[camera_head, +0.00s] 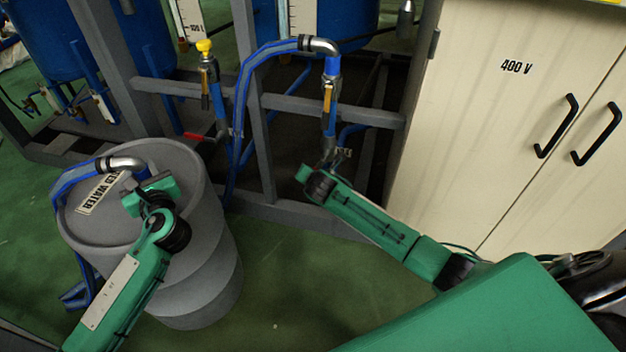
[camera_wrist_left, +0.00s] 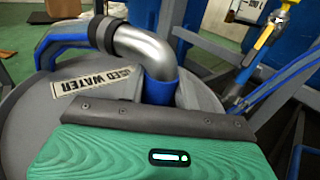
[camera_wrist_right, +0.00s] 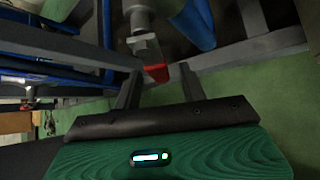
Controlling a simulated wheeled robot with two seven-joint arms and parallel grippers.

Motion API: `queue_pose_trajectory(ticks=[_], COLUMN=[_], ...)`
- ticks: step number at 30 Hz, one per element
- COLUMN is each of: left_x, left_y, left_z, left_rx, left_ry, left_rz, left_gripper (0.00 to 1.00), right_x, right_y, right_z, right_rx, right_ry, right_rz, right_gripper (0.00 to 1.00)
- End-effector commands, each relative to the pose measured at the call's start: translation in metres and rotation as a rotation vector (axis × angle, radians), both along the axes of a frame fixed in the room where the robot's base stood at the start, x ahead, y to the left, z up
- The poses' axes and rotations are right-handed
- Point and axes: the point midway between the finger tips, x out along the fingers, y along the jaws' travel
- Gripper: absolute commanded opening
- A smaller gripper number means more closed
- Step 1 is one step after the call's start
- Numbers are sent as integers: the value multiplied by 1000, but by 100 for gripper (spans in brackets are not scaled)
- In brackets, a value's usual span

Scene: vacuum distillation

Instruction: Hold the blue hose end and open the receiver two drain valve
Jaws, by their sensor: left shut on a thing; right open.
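The blue hose end, a silver elbow with a blue tip (camera_wrist_left: 158,88), sits between the fingers of my left gripper (camera_head: 148,185), which is shut on it. The elbow (camera_head: 122,163) is over the lid of the grey drum. My right gripper (camera_head: 335,157) is open at the lower end of a blue drain pipe (camera_head: 330,68) with a yellow handle (camera_head: 328,96). In the right wrist view a red valve handle (camera_wrist_right: 156,73) lies between the open fingertips of this gripper, apart from both. The valve body is partly hidden in the head view.
A second pipe with a yellow knob (camera_head: 204,46) and red handle (camera_head: 196,136) is left of the right gripper. Grey frame bars (camera_head: 350,112) surround the pipes. A beige 400 V cabinet (camera_head: 480,130) stands right.

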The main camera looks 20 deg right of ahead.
Motion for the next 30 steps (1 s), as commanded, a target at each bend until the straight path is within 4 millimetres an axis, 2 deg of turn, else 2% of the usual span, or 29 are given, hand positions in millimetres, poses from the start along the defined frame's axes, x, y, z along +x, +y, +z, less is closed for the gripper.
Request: queue_pose_trajectory(ticks=[9,15,21,30], left_x=[0,0,0,0], left_y=[0,0,0,0], left_z=[0,0,0,0], left_rx=[0,0,0,0], left_ry=[0,0,0,0], left_rz=[1,1,1,1], left_gripper=[0,0,0,0], right_x=[-44,-65,-74,-75], right_y=[11,16,18,18], right_z=[35,52,60,61], right_rx=[-1,0,0,0], right_ry=[0,1,1,1], right_rz=[2,1,0,0], right_gripper=[42,42,42,42])
